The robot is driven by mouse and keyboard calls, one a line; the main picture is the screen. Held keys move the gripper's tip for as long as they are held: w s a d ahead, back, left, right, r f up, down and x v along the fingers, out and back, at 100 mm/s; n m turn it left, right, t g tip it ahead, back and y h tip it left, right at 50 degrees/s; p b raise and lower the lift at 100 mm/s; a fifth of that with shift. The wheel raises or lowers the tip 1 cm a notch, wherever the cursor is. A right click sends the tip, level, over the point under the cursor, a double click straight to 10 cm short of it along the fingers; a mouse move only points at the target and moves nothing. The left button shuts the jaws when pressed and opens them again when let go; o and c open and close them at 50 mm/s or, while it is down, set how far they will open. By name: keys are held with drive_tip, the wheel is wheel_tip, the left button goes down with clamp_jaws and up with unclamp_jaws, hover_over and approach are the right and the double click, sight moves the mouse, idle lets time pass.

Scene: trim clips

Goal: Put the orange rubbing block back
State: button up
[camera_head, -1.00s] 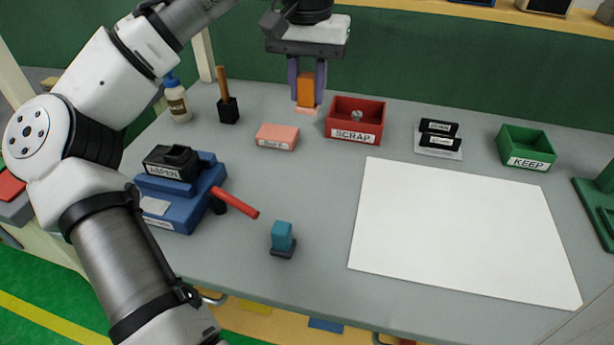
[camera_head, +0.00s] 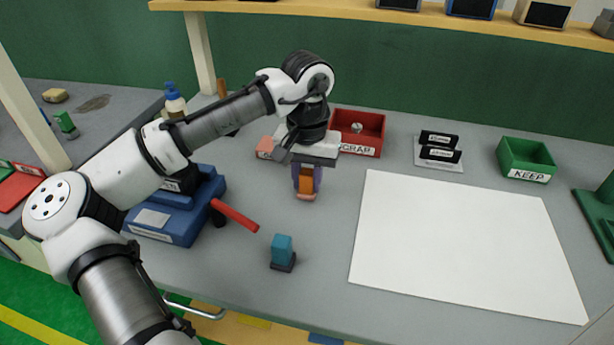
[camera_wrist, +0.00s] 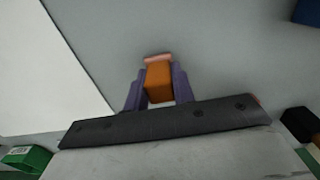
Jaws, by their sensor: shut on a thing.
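The orange rubbing block (camera_head: 306,184) has a pale pink base and is upright between the purple fingers of my gripper (camera_head: 307,180). My gripper is shut on it. In the wrist view the orange block (camera_wrist: 158,82) sits between both fingers (camera_wrist: 159,90), with its pink edge beyond the fingertips. It is over the grey bench, left of the white sheet (camera_head: 455,245). I cannot tell whether its base touches the bench. A salmon-coloured block (camera_head: 265,147) is behind, partly hidden by my arm.
A teal block on a dark base (camera_head: 282,253) stands nearer the front. A blue stand (camera_head: 160,225) with a red-handled tool (camera_head: 235,216) is at left. The red SCRAP box (camera_head: 372,130) is behind my gripper. The green KEEP box (camera_head: 526,158) is at right.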

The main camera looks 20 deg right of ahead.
sight(307, 172)
drive_tip(key=shift+f, duration=0.15)
drive_tip(key=o, duration=1)
wheel_tip(307, 172, up, 12)
idle(0.3)
